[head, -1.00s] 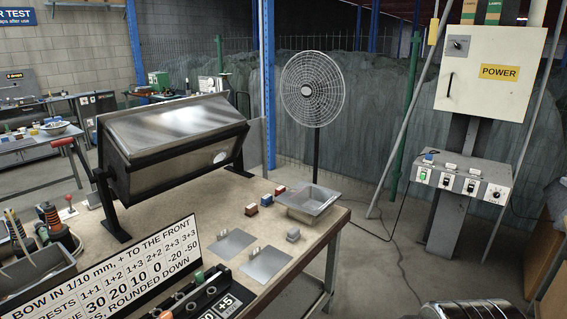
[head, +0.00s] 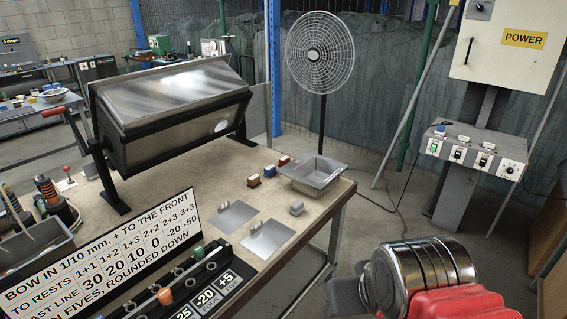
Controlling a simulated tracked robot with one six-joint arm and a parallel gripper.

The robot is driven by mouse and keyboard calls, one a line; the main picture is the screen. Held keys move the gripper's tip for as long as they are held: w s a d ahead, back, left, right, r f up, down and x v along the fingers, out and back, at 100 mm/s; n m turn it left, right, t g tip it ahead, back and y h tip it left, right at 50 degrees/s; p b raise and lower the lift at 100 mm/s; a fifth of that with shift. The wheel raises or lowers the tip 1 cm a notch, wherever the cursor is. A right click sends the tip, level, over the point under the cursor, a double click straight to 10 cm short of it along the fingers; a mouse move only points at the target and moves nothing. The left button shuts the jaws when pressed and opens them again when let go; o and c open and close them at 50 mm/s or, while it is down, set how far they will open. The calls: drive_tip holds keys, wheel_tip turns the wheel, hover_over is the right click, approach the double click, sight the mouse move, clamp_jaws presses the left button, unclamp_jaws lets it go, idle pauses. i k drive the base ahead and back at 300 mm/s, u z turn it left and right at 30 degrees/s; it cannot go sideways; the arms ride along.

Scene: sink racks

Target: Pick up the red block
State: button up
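Each block has a pale top or edge; fine detail is too small to tell. Part of my arm, silver and red, shows at the lower right, off the bench's right side and well away from the blocks. My gripper's fingers are not visible.
The metal sink tray (head: 315,175) stands at the bench's back right. A large tilted metal box (head: 173,100) stands left. A lettered sign (head: 100,262) and rack (head: 190,278) occupy the front.

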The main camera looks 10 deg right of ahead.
sight(285, 159)
drive_tip(key=k, duration=1)
drive_tip(key=z, duration=0.85)
drive_tip(key=i, duration=1.6)
